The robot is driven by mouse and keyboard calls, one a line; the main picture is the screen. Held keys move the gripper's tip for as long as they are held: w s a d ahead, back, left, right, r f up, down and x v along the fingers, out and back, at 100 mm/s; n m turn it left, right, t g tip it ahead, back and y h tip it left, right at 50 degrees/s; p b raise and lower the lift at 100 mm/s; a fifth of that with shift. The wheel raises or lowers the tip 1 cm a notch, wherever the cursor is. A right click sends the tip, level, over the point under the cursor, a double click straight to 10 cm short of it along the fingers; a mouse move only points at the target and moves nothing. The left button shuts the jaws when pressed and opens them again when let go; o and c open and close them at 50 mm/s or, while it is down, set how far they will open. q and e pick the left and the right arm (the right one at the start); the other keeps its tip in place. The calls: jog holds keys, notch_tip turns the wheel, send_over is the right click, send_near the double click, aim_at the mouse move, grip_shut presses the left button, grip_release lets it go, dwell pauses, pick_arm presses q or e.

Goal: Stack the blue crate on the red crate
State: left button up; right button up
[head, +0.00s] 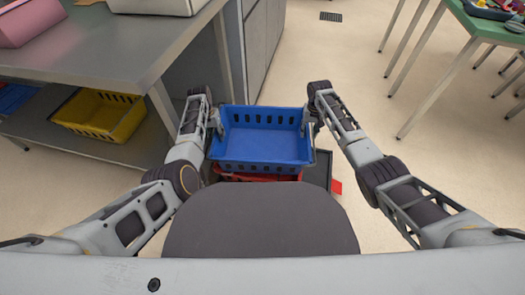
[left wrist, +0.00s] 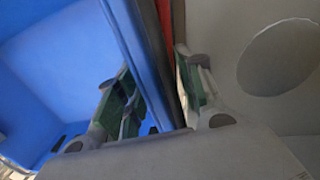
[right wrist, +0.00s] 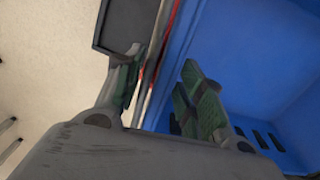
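The blue crate (head: 262,146) is upright in front of me, between my two arms, and appears empty. The red crate (head: 258,177) shows only as a strip below the blue crate's near edge; the rest is hidden. I cannot tell whether the blue crate rests fully on it. My left gripper (head: 216,121) is at the blue crate's left wall. In the left wrist view its fingers (left wrist: 160,95) stand apart, one on each side of the wall. My right gripper (head: 307,121) is at the right wall, its fingers (right wrist: 163,80) also apart around the wall.
A grey table (head: 100,50) with a lower shelf stands at the left; a yellow crate (head: 102,116) is on the shelf. A dark flat surface (head: 319,169) shows beside the crates at the right. A green-topped table (head: 485,25) is at the far right. Floor between is clear.

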pick_arm(q)
jog(key=shift+r, duration=0.15)
jog(key=shift+a+r, duration=0.25)
jog(key=shift+r, duration=1.7)
jog(key=shift+a+r, duration=0.2)
jog(key=shift+r, duration=1.7)
jog(key=shift+a+r, duration=0.25)
jog(key=shift+r, duration=1.7)
pick_arm(e)
jog(key=shift+a, duration=0.1)
jog(key=shift+r, duration=0.15)
notch_tip(320, 180, up, 12)
jog(key=shift+f, duration=0.2)
pick_arm(q)
jog(key=shift+f, duration=0.1)
pick_arm(e)
jog(key=shift+s, duration=0.1)
